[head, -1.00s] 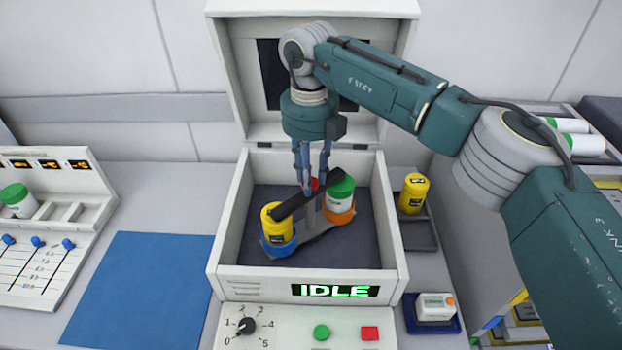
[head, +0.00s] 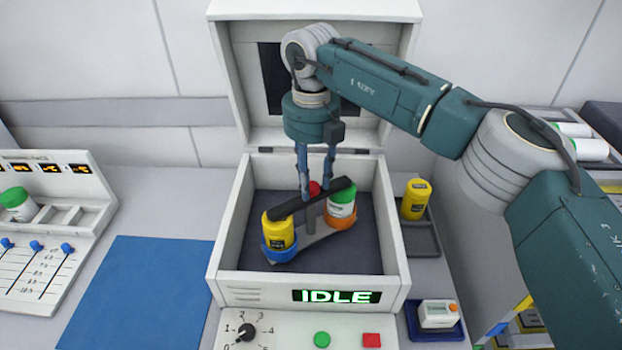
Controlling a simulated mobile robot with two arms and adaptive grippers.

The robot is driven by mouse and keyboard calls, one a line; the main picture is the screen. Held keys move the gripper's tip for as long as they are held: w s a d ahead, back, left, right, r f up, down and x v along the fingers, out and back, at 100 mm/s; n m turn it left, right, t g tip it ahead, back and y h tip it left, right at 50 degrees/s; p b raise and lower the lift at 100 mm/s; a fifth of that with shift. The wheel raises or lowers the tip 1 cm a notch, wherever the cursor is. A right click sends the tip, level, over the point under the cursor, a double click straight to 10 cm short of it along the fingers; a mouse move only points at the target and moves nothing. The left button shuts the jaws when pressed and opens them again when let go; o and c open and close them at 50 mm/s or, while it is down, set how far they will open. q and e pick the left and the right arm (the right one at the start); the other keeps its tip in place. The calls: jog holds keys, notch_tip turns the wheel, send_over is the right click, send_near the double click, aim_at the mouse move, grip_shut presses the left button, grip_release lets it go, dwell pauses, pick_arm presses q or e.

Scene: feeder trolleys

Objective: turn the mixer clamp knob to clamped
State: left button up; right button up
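The mixer (head: 226,250) is a white box with its lid up and a screen reading IDLE. Inside, a black bar-shaped clamp knob (head: 285,208) lies slantwise on a grey post, between a yellow jar (head: 278,232) in a blue ring and a green-capped jar (head: 341,203) in an orange ring. The fingers partly hide the bar. My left gripper is not in view.
The mixer panel has a black dial (head: 246,332), a green button (head: 322,340) and a red button (head: 371,340). A yellow jar (head: 415,198) stands in a tray to the right. A blue mat (head: 135,295) lies clear at left, beside a slider console (head: 85,240). The raised lid (head: 232,90) stands behind my gripper.

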aim_at(311, 186)
jog(key=shift+o, duration=0.3)
notch_tip(311, 186, up, 12)
dwell(0.5)
jog(key=shift+s+f, duration=0.1)
jog(key=shift+s, duration=0.05)
